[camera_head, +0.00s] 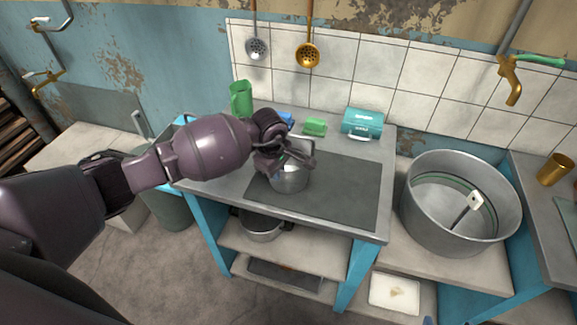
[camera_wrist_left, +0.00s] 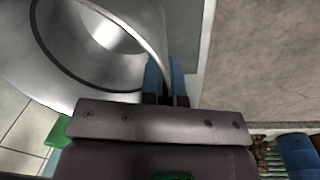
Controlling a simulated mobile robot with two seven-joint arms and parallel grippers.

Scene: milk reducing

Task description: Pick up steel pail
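The steel pail (camera_head: 288,178) is a shiny metal vessel on the dark plate of the grey table in the head view. My left gripper (camera_head: 300,156) is at its top edge and partly covers it. In the left wrist view the pail (camera_wrist_left: 85,50) fills the upper left, with its open mouth and rim showing. There the two blue fingertips (camera_wrist_left: 166,82) are close together, with the pail's rim running between them. The gripper looks shut on that rim. The pail appears upright, and I see no clear gap beneath it. My right gripper is not in view.
A large steel vat (camera_head: 460,203) stands to the right. A pot (camera_head: 262,226) sits on the shelf below. The dark plate (camera_head: 345,195) is clear right of the pail.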

